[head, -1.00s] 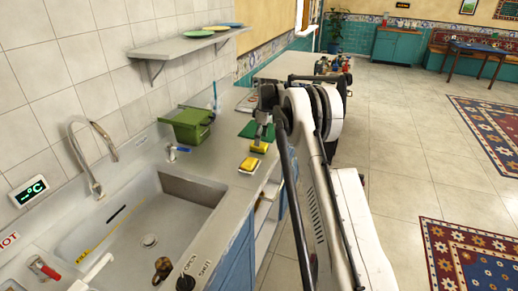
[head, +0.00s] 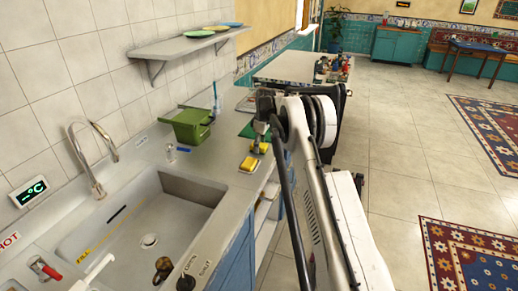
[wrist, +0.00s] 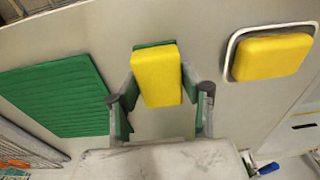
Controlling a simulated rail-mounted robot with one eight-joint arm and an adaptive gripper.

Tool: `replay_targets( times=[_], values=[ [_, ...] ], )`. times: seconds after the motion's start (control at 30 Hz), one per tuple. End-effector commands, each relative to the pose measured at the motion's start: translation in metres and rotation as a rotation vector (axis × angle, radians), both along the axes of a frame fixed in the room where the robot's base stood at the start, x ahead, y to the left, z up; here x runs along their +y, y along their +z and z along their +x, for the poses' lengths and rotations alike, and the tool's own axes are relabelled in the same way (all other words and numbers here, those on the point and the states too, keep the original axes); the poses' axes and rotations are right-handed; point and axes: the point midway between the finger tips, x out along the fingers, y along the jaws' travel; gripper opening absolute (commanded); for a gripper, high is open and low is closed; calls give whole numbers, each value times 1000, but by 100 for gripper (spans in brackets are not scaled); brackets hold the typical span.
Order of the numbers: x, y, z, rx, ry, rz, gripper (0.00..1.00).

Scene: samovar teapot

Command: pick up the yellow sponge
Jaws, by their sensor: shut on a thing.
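A yellow sponge with a green underside (wrist: 156,75) is between the two fingers of my gripper (wrist: 160,95) in the wrist view. My gripper is shut on its sides. In the head view my gripper (head: 261,143) is over the counter near the front edge, and the held sponge is partly hidden by the fingers. I cannot tell whether it touches the counter. A second yellow sponge (wrist: 272,56) lies in a pale-rimmed dish just to the right in the wrist view. It also shows in the head view (head: 249,164), in front of my gripper.
A green ribbed mat (wrist: 58,95) lies left of the gripper in the wrist view. In the head view, a green bin (head: 190,126) stands against the wall side. The sink (head: 150,215) is in the foreground, and a shelf (head: 185,43) with plates is above.

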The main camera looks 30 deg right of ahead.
Motion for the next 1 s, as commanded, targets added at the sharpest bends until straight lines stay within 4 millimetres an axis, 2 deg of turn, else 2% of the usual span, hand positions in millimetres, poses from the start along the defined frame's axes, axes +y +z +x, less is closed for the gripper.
replay_targets(
  times=[0.27, 0.43, 0.53, 0.8, 1.0],
  values=[
    [0, 5, 0, 0, 0, 0, 21],
    [0, 22, 0, 0, 0, 0, 21],
    [0, 42, 0, 0, 0, 0, 21],
    [62, 77, -7, 0, 3, 0, 21],
    [95, 97, -11, 0, 2, 0, 21]
  ],
)
